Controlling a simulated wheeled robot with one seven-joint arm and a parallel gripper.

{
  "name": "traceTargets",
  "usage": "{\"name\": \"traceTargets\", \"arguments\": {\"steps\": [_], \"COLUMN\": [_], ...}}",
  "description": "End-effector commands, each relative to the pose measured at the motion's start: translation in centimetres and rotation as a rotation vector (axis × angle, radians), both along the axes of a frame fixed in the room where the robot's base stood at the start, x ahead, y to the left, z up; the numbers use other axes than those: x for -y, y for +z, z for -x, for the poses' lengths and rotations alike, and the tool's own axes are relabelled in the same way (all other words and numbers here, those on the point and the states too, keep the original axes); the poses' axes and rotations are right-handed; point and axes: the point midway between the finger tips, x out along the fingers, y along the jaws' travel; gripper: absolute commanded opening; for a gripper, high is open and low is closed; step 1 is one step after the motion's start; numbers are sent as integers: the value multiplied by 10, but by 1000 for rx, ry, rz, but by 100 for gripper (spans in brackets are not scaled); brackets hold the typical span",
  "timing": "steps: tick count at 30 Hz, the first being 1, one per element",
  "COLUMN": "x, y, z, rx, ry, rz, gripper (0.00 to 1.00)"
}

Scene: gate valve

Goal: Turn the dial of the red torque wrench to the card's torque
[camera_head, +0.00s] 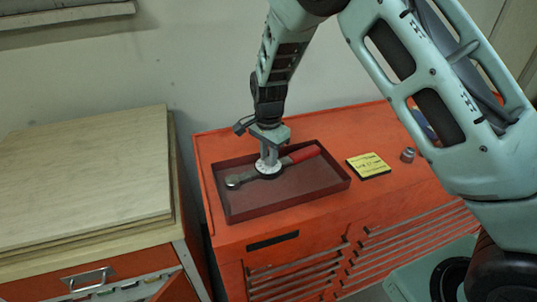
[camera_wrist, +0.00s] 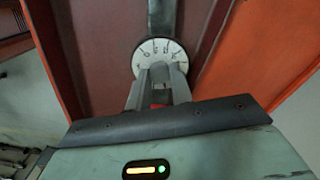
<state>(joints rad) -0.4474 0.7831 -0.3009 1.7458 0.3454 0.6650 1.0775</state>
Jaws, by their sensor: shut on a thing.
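The torque wrench with a red handle (camera_head: 304,154) lies in a dark red tray (camera_head: 300,190) on the orange cabinet. Its grey head (camera_head: 233,181) points left. My gripper (camera_head: 268,160) reaches straight down onto the white round dial (camera_head: 267,169) in the middle of the wrench. In the wrist view the dial (camera_wrist: 158,50) shows dark marks and numbers, too small to read surely. My gripper's fingers (camera_wrist: 159,75) are shut on the near part of the dial and hide it. The yellow card (camera_head: 368,165) lies right of the tray; its writing is too small to read.
A grey metal socket-like piece (camera_head: 407,155) stands right of the card. The tray's raised rim surrounds the wrench. A wooden-topped cabinet (camera_head: 90,180) stands at the left, with a gap between. The orange top is clear in front of the card.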

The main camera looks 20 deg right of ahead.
Motion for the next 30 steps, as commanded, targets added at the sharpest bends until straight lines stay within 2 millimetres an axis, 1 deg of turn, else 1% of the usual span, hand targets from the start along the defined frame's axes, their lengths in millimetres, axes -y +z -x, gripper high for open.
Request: {"name": "traceTargets", "arguments": {"steps": [4, 5, 6, 7, 16, 20, 23, 30], "x": [0, 0, 0, 0, 0, -1, -1, -1], "y": [0, 0, 0, 0, 2, 12, 29, 85], "z": [0, 0, 0, 0, 0, -1, -1, -1], "rx": [1, 1, 1, 1, 1, 5, 5, 7], "ry": [1, 1, 1, 1, 1, 2, 3, 2], "rz": [0, 0, 0, 0, 0, -2, -3, -3], "gripper": [0, 30, 41, 44, 44, 44, 44, 44]}}
